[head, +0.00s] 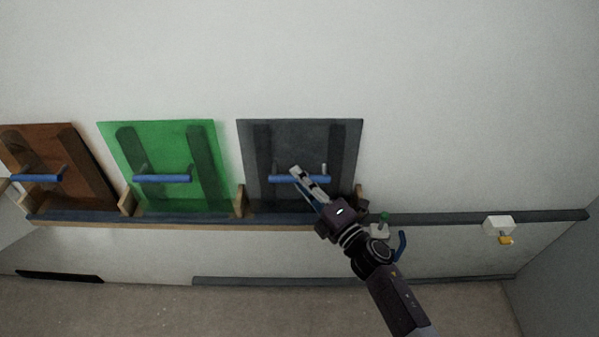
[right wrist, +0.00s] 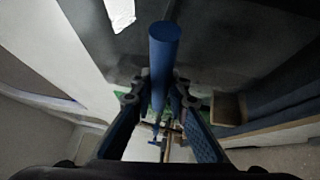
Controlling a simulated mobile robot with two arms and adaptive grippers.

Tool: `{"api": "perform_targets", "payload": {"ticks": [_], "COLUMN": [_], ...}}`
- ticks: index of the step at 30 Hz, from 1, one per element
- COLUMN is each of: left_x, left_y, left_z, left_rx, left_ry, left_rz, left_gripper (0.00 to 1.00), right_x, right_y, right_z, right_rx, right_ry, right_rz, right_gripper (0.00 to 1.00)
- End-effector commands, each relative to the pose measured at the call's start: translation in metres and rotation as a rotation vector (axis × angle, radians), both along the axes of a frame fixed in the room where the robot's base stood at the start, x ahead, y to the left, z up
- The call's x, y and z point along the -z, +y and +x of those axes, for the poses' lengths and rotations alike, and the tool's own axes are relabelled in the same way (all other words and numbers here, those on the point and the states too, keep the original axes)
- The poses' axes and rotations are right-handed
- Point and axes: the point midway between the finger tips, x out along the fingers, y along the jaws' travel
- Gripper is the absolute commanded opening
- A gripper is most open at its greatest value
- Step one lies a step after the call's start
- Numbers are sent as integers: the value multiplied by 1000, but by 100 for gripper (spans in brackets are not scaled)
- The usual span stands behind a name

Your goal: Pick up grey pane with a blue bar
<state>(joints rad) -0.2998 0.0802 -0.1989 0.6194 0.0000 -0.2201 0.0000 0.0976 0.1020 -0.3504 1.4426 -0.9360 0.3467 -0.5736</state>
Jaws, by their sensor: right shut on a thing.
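The grey pane (head: 300,135) stands in a wooden rack against the pale wall, the rightmost of three panes. Its blue bar (head: 283,179) runs level across its front on short posts. My right gripper (head: 300,180) reaches up from the lower right to the bar. In the right wrist view the blue bar (right wrist: 164,55) runs between the two fingers, and my right gripper (right wrist: 158,105) is shut on it. The pane's lower edge still appears to be at the rack. My left gripper is not in view.
A green pane (head: 160,135) and a brown pane (head: 40,145), each with a blue bar, stand to the left. Wooden blocks (head: 239,202) separate them on a dark ledge (head: 450,217). A white box (head: 498,225) with a yellow part sits farther right on the ledge.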

Motion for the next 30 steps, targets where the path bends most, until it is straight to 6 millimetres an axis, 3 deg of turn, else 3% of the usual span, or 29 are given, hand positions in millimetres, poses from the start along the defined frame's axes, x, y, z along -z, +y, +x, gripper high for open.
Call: {"api": "perform_targets", "payload": {"ticks": [11,17,30], "left_x": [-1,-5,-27], "left_y": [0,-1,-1], "left_z": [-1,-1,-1], "left_rx": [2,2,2], "left_ry": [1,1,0], "left_rz": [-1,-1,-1], "left_gripper": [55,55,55], "right_x": [-6,-22,-95], "right_y": [0,0,0], "right_z": [1,1,0], "right_rx": [-1,-2,-4], "right_ry": [-8,-11,-13], "right_rz": [3,0,-1], "right_gripper": [0,0,0]}}
